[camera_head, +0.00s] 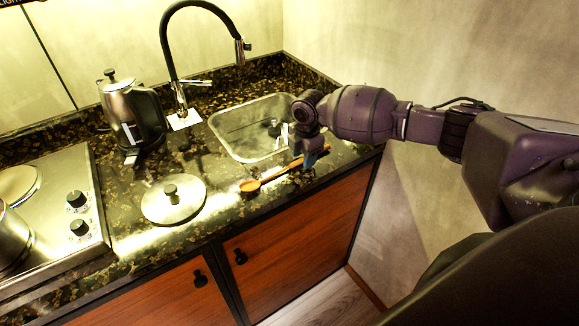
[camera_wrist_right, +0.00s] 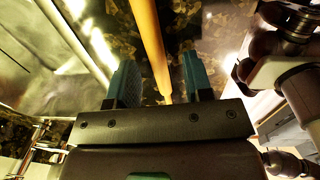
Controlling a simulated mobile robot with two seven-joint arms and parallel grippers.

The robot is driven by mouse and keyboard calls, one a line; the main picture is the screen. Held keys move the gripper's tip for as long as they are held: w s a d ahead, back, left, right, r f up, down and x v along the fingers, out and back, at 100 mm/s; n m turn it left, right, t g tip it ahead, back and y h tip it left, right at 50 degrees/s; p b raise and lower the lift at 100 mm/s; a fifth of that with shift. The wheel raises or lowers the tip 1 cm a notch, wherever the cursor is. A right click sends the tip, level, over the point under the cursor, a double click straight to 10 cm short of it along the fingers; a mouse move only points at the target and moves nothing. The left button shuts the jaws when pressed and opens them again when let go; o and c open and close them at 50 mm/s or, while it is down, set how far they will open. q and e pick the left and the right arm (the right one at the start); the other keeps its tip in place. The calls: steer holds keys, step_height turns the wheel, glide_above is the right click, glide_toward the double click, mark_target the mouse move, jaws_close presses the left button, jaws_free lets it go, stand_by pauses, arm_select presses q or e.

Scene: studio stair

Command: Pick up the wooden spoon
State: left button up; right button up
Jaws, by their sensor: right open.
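The wooden spoon (camera_head: 268,181) lies on the dark speckled countertop in front of the sink, its bowl end to the left and its handle running up to the right. My right gripper (camera_head: 309,158) is over the handle end, pointing down. In the right wrist view the spoon's handle (camera_wrist_right: 150,45) runs between the two teal fingers of the open right gripper (camera_wrist_right: 159,82), with a gap on each side. It is not gripped. My left gripper is in neither view.
The sink (camera_head: 237,133) with a black faucet (camera_head: 168,45) is just behind the spoon. A round lid (camera_head: 173,199) lies left of the spoon. A kettle (camera_head: 134,115) and a stove (camera_head: 55,215) are farther left. A wall rises close to the right.

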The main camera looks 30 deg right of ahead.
steer(key=shift+f, duration=0.2)
stand_by(0.3)
jaws_close()
